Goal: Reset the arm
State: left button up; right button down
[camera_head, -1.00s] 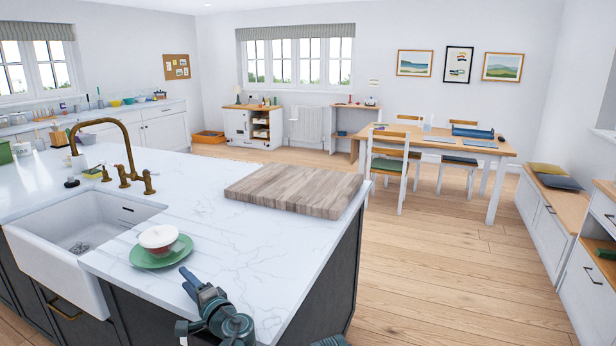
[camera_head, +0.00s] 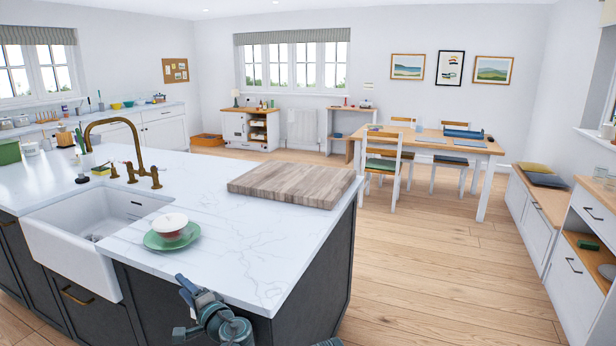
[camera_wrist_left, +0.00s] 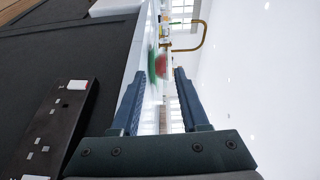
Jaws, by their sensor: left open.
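My left gripper (camera_head: 188,290) is at the bottom of the head view, in front of the island's near edge. In the left wrist view its two blue fingers (camera_wrist_left: 158,100) are apart with nothing between them. A bowl (camera_head: 172,227), white on top and reddish below, sits on a green plate (camera_head: 150,241) on the counter, beyond the gripper and apart from it. In the wrist view the green plate (camera_wrist_left: 153,65) and the red of the bowl (camera_wrist_left: 163,64) show blurred past the fingers. A small dark piece of my right arm shows at the bottom edge; its gripper is out of view.
The marble island (camera_head: 240,250) has a white sink (camera_head: 85,225), a brass tap (camera_head: 140,150) and a wooden board (camera_head: 292,184). A dining table (camera_head: 440,142) with chairs stands behind. Open wooden floor (camera_head: 440,260) lies to the right, up to low white cabinets (camera_head: 530,220).

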pick_arm(q)
jog(key=s+d+f+n+g+h, duration=0.2)
jog(key=s+d+f+g+h, duration=0.25)
jog(key=s+d+f, duration=0.35)
jog(key=s+d+f+n+g+h, duration=0.35)
jog(key=d+f+g, duration=0.2)
jog(key=f, duration=0.55)
jog(key=s+d+f+m+g+h, duration=0.1)
jog(key=s+d+f+g+h, duration=0.2)
jog(key=s+d, duration=0.65)
notch_tip(320, 180, up, 14)
jog(key=w+d+p, duration=0.1)
jog(key=p, duration=1.2)
jog(key=shift+w+f+t+h, duration=0.25)
jog(key=shift+w+t+h, duration=0.05)
jog(key=shift+w+h, duration=0.1)
jog(key=shift+d, duration=0.1)
